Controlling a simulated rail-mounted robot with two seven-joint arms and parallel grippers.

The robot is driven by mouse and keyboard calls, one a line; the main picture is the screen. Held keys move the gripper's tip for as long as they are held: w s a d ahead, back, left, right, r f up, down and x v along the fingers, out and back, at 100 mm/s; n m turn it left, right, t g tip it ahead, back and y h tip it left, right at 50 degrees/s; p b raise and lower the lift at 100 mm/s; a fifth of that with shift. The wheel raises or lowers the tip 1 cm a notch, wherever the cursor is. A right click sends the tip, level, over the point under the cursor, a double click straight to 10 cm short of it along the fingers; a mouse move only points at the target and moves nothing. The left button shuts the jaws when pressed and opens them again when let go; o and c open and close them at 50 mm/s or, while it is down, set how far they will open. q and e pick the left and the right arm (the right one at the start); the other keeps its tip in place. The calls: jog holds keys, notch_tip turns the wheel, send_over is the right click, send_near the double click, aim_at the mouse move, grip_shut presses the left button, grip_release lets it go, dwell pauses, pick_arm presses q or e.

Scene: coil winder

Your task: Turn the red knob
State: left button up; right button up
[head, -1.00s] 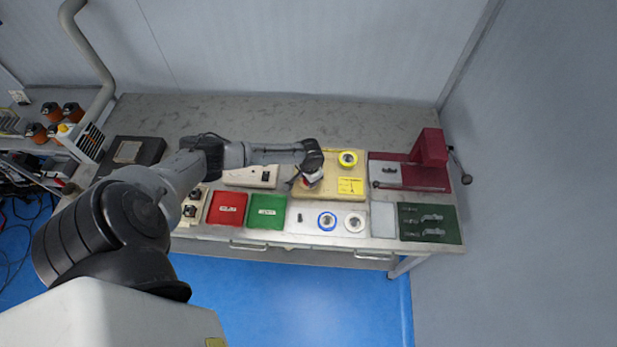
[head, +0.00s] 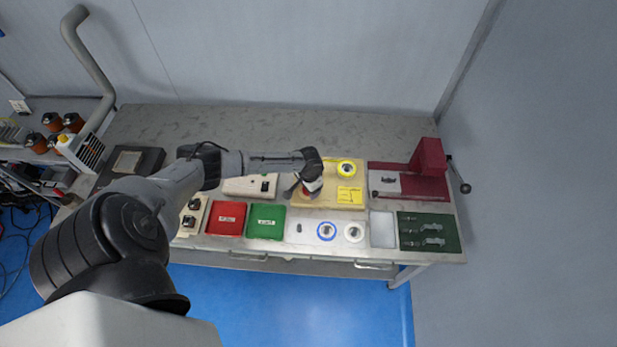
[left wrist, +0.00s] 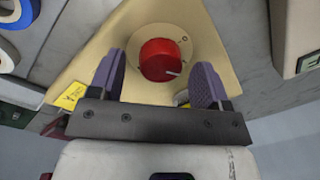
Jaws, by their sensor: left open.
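The red knob (left wrist: 160,60) is round, with a white pointer mark, on a pale dial plate of the beige box. In the left wrist view it lies between and just beyond the two purple-padded fingers of my left gripper (left wrist: 160,82). The gripper is open and I see no clear contact. In the head view my left gripper (head: 308,186) is over the left part of the beige box (head: 345,200), and the knob is mostly hidden by it. My right gripper is not in view.
A red tray (head: 226,218), a green tray (head: 266,221) and a blue-ringed roll (head: 327,231) lie in front. A dark red crank machine (head: 428,165) stands at right. The back of the bench is clear.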

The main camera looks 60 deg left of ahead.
pick_arm(q)
notch_tip(320, 180, up, 13)
jog(key=shift+d+p, duration=0.35)
jog(key=shift+f, duration=0.1)
dwell(0.5)
